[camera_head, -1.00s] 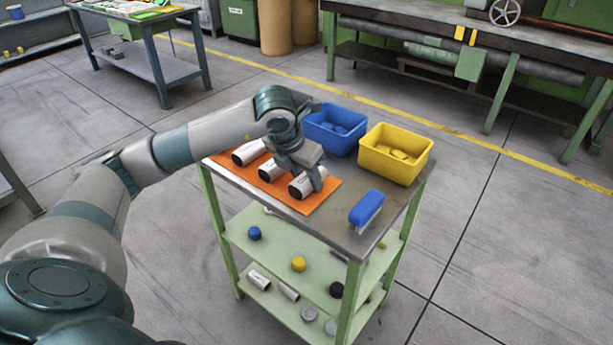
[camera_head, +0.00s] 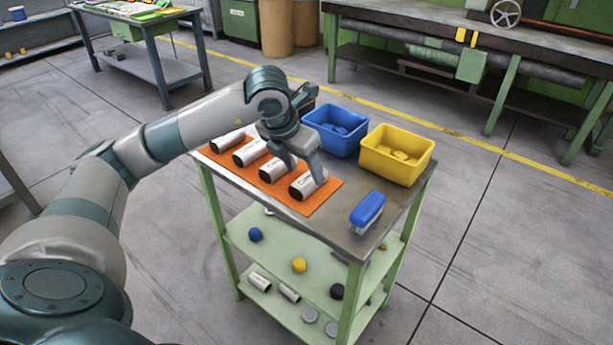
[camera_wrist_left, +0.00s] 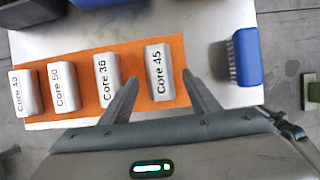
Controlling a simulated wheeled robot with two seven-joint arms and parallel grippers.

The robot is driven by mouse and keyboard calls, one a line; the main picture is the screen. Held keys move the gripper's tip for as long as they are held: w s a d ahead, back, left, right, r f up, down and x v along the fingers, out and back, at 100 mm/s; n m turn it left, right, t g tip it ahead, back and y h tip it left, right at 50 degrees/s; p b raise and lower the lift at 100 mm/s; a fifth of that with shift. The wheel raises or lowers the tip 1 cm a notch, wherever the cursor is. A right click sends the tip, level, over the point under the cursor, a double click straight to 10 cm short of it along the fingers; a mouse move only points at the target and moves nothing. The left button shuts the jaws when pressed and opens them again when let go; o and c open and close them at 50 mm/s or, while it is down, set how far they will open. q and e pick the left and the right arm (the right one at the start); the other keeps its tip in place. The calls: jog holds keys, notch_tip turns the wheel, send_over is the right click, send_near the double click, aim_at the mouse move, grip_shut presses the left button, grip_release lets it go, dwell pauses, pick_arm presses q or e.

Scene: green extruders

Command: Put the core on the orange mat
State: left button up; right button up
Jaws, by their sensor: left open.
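The orange mat (camera_head: 318,200) lies on the cart top. Several white cores lie on it in a row, black-ended in the head view. In the left wrist view their labels read Core 40 (camera_wrist_left: 24,92), Core 50 (camera_wrist_left: 62,87), what looks like Core 36 (camera_wrist_left: 107,80), and Core 45 (camera_wrist_left: 159,72). My left gripper (camera_head: 304,168) is open above the nearest core (camera_head: 303,189). The left wrist view shows its fingers (camera_wrist_left: 160,82) apart, with Core 45 between them in the picture and a gap on each side. My right gripper is not in view.
A blue brush (camera_head: 367,208) lies right of the mat. A blue bin (camera_head: 336,135) and a yellow bin (camera_head: 396,156) stand at the back of the cart. Loose caps and more white cylinders (camera_head: 259,281) lie on the lower shelves.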

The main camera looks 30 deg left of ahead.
pick_arm(q)
jog(key=v, duration=0.7)
jog(key=shift+r, duration=0.3)
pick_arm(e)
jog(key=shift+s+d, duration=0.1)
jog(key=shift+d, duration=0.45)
pick_arm(q)
jog(key=shift+s, duration=0.1)
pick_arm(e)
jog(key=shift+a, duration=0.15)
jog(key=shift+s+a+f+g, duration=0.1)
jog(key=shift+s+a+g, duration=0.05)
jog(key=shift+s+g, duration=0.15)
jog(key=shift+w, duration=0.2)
